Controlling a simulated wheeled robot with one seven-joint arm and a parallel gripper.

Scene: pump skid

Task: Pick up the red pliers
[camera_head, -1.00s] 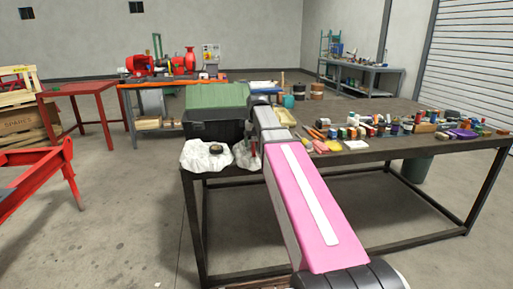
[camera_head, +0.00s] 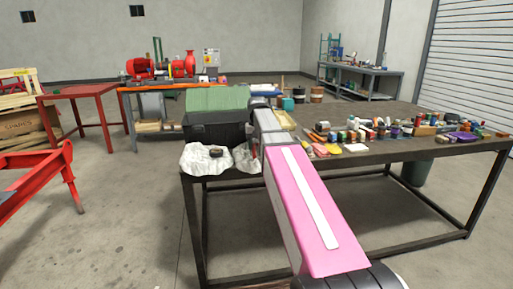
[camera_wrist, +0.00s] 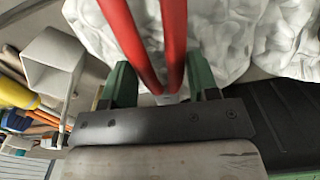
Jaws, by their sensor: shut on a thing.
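The red pliers show in the wrist view as two long red handles (camera_wrist: 174,42), spread in a narrow V that runs up out of the top of the picture. My gripper (camera_wrist: 160,88) has its two green fingers on either side of the handles, shut on the pliers where the handles come together. The pliers' head is hidden by the gripper. A crumpled white cloth (camera_wrist: 225,35) lies behind the pliers.
The dark workbench (camera_head: 400,152) carries a green-lidded black toolbox (camera_head: 215,125) and white cloths (camera_head: 203,160) at its left end. Several small tools and containers (camera_head: 390,128) crowd its right side. In the wrist view a square grey tube (camera_wrist: 55,62) is close left of the gripper.

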